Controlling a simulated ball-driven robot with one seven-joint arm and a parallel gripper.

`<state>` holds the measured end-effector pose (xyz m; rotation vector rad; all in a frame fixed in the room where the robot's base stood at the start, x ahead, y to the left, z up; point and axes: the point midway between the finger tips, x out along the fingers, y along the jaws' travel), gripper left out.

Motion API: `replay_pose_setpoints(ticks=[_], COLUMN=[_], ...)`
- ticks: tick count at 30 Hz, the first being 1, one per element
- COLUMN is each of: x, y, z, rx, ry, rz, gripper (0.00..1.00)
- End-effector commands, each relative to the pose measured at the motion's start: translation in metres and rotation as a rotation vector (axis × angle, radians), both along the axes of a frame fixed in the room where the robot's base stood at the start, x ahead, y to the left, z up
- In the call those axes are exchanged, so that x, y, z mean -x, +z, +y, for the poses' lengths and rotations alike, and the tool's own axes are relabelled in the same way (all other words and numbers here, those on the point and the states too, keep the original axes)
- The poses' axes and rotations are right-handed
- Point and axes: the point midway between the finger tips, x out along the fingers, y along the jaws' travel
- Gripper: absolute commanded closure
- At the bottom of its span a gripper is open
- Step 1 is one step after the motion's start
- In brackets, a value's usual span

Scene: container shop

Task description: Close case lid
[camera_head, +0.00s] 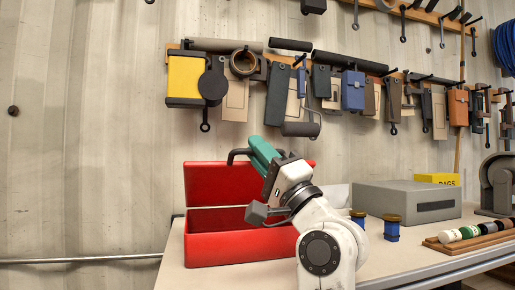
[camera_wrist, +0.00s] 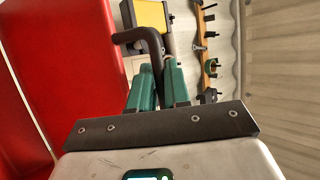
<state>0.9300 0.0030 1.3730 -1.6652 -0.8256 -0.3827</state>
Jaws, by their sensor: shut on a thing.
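The red case (camera_head: 240,248) stands on the table with its lid (camera_head: 207,184) raised upright at the back. Its inside looks dark and shaded. A black bent handle (camera_head: 232,155) sits at the lid's top edge; it also shows in the wrist view (camera_wrist: 150,42), beside the red lid (camera_wrist: 80,60). My gripper (camera_head: 262,152), with green fingers, is at the top right of the lid and is shut on this handle. In the wrist view, the handle runs down between the fingers (camera_wrist: 160,85). My wrist hides the lid's right part.
A grey box (camera_head: 405,202) and two blue spools (camera_head: 391,230) stand right of the case. A wooden rack (camera_head: 470,240) of small rolls lies farther right. Tools and pouches hang on the wall above, including a yellow box (camera_head: 185,78).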

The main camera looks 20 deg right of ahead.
Motion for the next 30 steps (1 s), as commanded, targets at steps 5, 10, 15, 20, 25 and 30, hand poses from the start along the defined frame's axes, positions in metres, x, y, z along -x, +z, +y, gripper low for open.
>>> replay_pose_setpoints(ticks=[5, 10, 15, 20, 25, 30], x=[0.0009, 0.0017, 0.0017, 0.0017, 0.0023, 0.0029], y=[-0.0117, -0.0134, -0.0133, -0.0133, -0.0123, -0.0115], z=[0.0004, 0.0004, 0.0005, 0.0004, 0.0004, 0.0004], rx=[0.001, 0.001, 0.001, 0.001, 0.000, 0.001], ry=[0.001, 0.001, 0.001, 0.001, 0.000, 0.000], rz=[0.009, 0.009, 0.009, 0.008, 0.006, 0.004], gripper=[1.00, 1.00, 1.00, 0.81, 0.65, 0.62])
